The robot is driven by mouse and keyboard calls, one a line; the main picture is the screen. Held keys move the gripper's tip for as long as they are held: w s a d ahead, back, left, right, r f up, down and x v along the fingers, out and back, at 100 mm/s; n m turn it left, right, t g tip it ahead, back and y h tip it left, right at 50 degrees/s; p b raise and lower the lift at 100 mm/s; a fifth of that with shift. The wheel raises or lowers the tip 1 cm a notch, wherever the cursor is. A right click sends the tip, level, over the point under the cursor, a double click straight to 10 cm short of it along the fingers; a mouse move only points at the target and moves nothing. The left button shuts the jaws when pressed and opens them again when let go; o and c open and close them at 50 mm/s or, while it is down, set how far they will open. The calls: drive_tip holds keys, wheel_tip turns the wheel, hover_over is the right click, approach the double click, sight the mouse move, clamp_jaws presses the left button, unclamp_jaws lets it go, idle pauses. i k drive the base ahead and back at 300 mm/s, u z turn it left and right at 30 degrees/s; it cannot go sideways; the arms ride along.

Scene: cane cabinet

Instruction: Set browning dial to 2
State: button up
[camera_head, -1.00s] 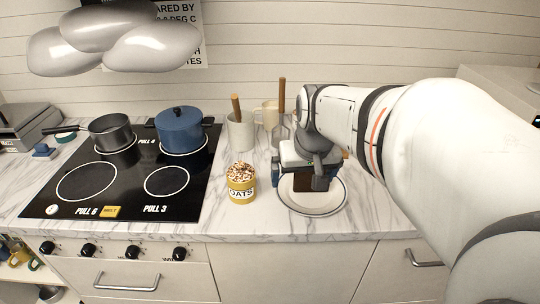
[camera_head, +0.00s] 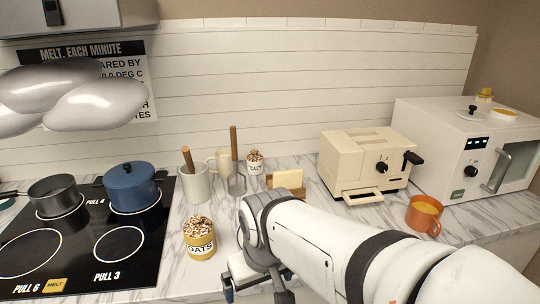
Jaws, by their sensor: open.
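A cream toaster (camera_head: 362,158) stands on the counter right of centre. On its front face is a round black dial (camera_head: 381,167), with a black lever (camera_head: 413,158) to the right of it. The dial's numbers and its setting are too small to read. My gripper (camera_head: 258,284) is at the bottom edge, low and to the left of the toaster. It is open, well apart from the dial, and partly hidden by my own wrist. I see nothing held in it.
A slice of bread or cheese (camera_head: 288,180) stands behind my arm. An orange mug (camera_head: 424,215) is in front of the toaster's right side, near a white microwave (camera_head: 468,150). An oats jar (camera_head: 199,238) and utensil mug (camera_head: 196,184) are left.

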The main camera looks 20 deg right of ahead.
sight(380, 166)
drive_tip(key=z, duration=1.35)
